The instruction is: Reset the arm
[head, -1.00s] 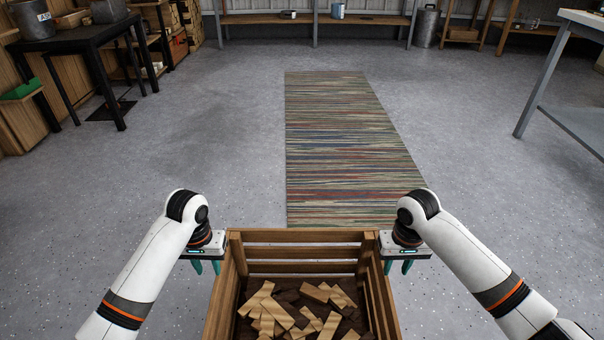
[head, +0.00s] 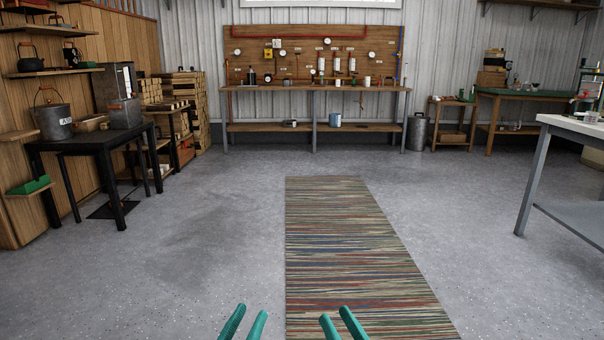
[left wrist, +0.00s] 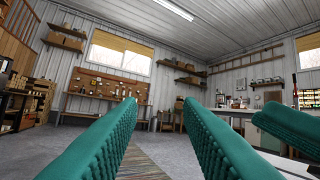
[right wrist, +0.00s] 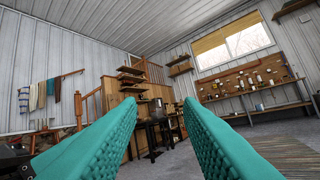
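The teal fingers of my left gripper (head: 251,310) show at the bottom edge of the head view, pointing forward over the floor. My right gripper (head: 334,313) shows the same way to its right, over the striped rug. In the left wrist view, the left gripper's fingers (left wrist: 160,103) stand apart with nothing between them. In the right wrist view, the right gripper's fingers (right wrist: 158,103) are also apart and empty. A further teal finger (left wrist: 290,128) shows at the right of the left wrist view. My arms are below the head view.
The striped rug (head: 355,250) lies on the grey floor ahead. A black table (head: 90,140) with a metal bucket (head: 51,122) stands at left. A workbench (head: 314,89) with a pegboard is at the back. A white-topped table (head: 572,126) stands at right. The middle floor is clear.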

